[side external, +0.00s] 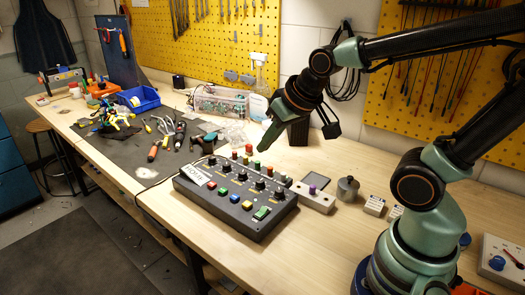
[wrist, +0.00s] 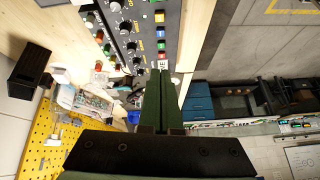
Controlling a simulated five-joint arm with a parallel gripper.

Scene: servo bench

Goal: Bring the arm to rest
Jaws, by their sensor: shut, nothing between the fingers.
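My gripper (side external: 267,140) is in the middle of the side view. It is above the back edge of the dark control box, apart from the bench. In the wrist view my gripper (wrist: 160,75) shows as two green fingers pressed together, with nothing between them. My arm reaches in from the right side of the side view, bent at the elbow, with the wrist tilted downward.
The control box (side external: 222,208) with coloured buttons and knobs lies under my gripper. A small box with a purple knob (side external: 313,189) and a grey metal weight (side external: 347,189) stand to its right. A blue bin (side external: 138,99) and tools lie left. Yellow pegboard (side external: 220,40) lines the wall.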

